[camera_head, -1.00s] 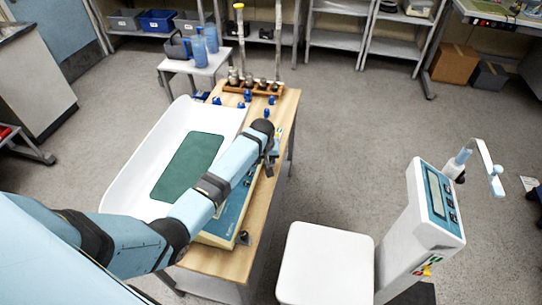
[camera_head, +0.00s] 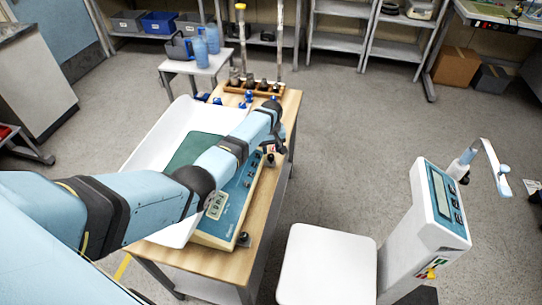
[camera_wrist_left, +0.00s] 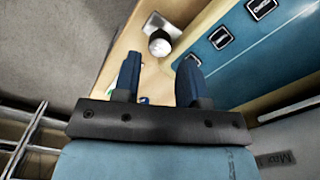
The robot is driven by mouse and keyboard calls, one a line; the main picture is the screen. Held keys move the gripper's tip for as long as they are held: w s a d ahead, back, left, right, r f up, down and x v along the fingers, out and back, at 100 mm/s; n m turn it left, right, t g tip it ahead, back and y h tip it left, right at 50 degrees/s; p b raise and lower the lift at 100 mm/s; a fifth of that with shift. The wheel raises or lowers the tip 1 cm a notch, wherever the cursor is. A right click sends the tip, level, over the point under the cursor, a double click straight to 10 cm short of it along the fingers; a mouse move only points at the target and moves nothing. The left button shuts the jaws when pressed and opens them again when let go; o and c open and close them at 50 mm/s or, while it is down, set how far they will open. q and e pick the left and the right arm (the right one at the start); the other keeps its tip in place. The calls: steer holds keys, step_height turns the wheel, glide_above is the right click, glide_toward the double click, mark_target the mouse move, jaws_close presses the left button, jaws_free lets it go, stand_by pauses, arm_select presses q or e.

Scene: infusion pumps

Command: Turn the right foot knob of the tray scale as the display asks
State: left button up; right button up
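The tray scale has a white tray (camera_head: 152,150) with a green mat (camera_head: 186,150) and a blue front panel (camera_head: 235,205). The panel's small lit display (camera_head: 217,205) shows characters too small to read surely. One dark foot knob (camera_head: 243,239) is at the panel's near corner; another (camera_head: 270,159) is at the far corner, just below my left gripper (camera_head: 281,146). In the left wrist view the gripper (camera_wrist_left: 159,65) is open and empty. A round silver foot knob (camera_wrist_left: 160,44) lies just beyond the gap between its fingertips, apart from both. My right gripper is out of view.
The scale stands on a wooden table (camera_head: 262,205). Bottles and weights in a wooden rack (camera_head: 252,88) and small blue-topped items are at its far end. A white platform scale (camera_head: 330,265) with a display column (camera_head: 440,205) stands to the right. Floor between is free.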

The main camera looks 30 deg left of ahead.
mark_target(271, 156)
arm_select(q)
steer(key=shift+f+b, duration=0.35)
steer(key=shift+f, duration=1.65)
steer(key=c, duration=0.7)
steer(key=shift+o, duration=0.2)
steer(key=shift+r+n, duration=0.1)
steer(key=shift+n, duration=0.3)
steer(key=n+p, duration=0.1)
steer(key=n, duration=0.1)
steer(key=shift+n, duration=0.4)
steer(key=n+p, duration=0.1)
steer(key=n, duration=0.4)
